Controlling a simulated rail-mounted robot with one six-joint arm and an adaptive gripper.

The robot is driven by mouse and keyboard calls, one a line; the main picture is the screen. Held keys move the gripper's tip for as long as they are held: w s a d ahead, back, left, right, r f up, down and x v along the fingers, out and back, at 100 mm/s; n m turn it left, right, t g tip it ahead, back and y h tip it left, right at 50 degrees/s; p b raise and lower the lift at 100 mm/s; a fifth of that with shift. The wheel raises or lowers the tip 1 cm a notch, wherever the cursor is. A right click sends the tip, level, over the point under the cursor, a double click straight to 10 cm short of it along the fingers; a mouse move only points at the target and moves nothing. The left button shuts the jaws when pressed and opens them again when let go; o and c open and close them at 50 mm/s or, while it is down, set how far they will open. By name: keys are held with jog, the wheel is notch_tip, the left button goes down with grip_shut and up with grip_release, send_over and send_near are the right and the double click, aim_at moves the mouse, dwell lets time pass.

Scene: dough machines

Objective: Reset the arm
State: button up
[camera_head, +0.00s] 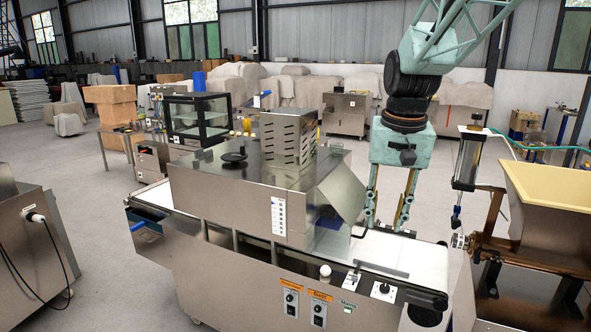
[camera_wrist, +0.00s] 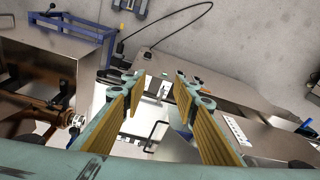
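My arm hangs in the right half of the head view, with its teal links and black joints above the steel dough machine (camera_head: 240,200). My gripper (camera_head: 386,220) points down over the white conveyor belt (camera_head: 405,252) at the machine's right end. Its two fingers are spread apart with nothing between them. In the wrist view the yellow-padded fingers of my gripper (camera_wrist: 155,88) stand wide apart. The machine's steel top and part of the belt show between and below them. The height of the fingertips above the belt is hard to tell.
A yellowish hopper (camera_head: 550,185) and an upright cylinder (camera_head: 468,160) stand close to the right of my gripper. A slotted steel box (camera_head: 289,138) rises from the machine top. A glass cabinet (camera_head: 197,118) and cardboard boxes (camera_head: 110,105) stand at left. Open floor lies behind.

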jog(key=s+r+n+t, duration=0.1)
jog(key=s+r, duration=0.2)
jog(key=s, duration=0.7)
jog(key=s+r+n, duration=0.1)
jog(key=s+r, duration=0.2)
jog(key=s, duration=0.8)
jog(key=s+f+n+t, duration=0.1)
jog(key=s+f, duration=0.1)
jog(key=s, duration=1.5)
jog(key=shift+s+a+f, duration=0.15)
jog(key=shift+s+a, duration=0.05)
jog(key=shift+a, duration=0.05)
